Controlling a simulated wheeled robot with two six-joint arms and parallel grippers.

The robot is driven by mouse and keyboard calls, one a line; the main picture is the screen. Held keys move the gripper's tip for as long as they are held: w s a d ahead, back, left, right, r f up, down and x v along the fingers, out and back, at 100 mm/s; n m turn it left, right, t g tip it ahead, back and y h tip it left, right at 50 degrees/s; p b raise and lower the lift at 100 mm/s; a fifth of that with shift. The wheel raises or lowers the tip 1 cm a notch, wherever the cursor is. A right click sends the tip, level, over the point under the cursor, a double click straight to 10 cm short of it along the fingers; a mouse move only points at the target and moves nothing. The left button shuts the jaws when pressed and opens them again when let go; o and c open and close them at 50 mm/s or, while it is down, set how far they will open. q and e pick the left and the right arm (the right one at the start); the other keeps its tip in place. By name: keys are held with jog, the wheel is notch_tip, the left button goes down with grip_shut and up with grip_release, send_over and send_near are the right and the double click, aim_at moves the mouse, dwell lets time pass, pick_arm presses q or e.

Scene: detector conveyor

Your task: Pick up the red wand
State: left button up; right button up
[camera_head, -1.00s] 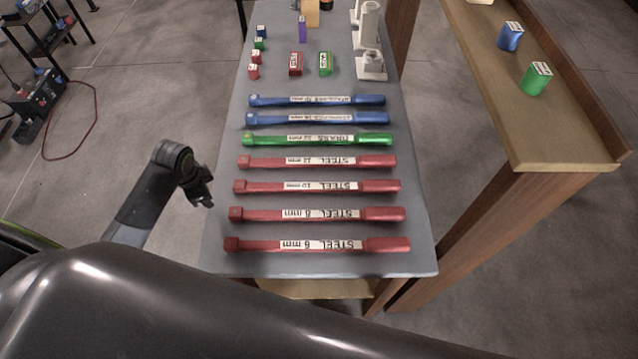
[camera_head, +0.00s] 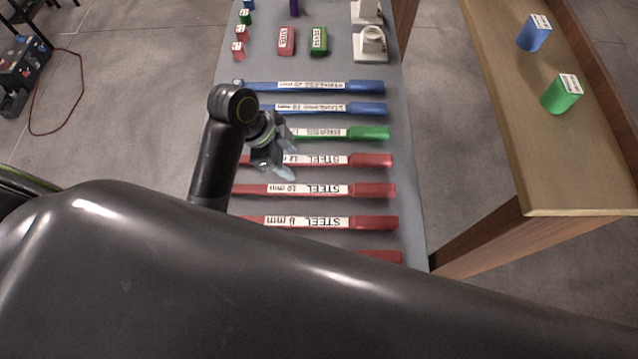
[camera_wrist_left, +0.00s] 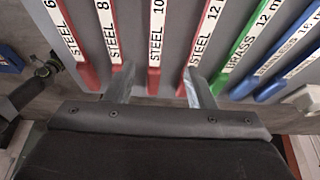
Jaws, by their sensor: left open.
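Red steel wands with white labels lie side by side across the grey table: the 12 mm one (camera_head: 368,160), the 10 mm one (camera_head: 372,190), the 8 mm one (camera_head: 372,223) and the 6 mm one (camera_head: 385,256), mostly hidden by my body. My left gripper (camera_head: 276,163) is open above the wands' left part, hiding part of the 12 mm one. In the left wrist view, my left gripper (camera_wrist_left: 158,84) has its fingers apart, with the 10 mm wand (camera_wrist_left: 154,78) showing between them. The 12 mm wand (camera_wrist_left: 196,57) shows near the right finger.
A green brass wand (camera_head: 370,133) and two blue wands (camera_head: 365,86) lie farther back. Small red and green blocks (camera_head: 287,40) and white stands (camera_head: 370,44) are behind them.

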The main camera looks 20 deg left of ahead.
pick_arm(q)
send_near(317, 189)
jog(key=x, duration=0.1)
jog(key=p+x, duration=0.1)
jog(key=shift+w+f, duration=0.25)
jog(key=shift+f, duration=0.35)
jog(key=shift+s+d+f+p, duration=0.1)
jog(key=shift+d+f+p, duration=0.25)
jog(key=shift+p, duration=0.15)
jog(key=p+x, duration=0.1)
jog(key=x, duration=0.2)
jog(key=shift+d, duration=0.1)
jog(key=shift+d+f, duration=0.2)
jog(key=shift+f, duration=0.35)
pick_arm(e)
jog(key=shift+s+r, duration=0.25)
jog(key=shift+r, duration=0.35)
jog(key=shift+s+r, duration=0.25)
jog(key=shift+r, duration=0.35)
jog(key=shift+s+r, duration=0.25)
jog(key=shift+r, duration=0.35)
pick_arm(q)
grip_shut()
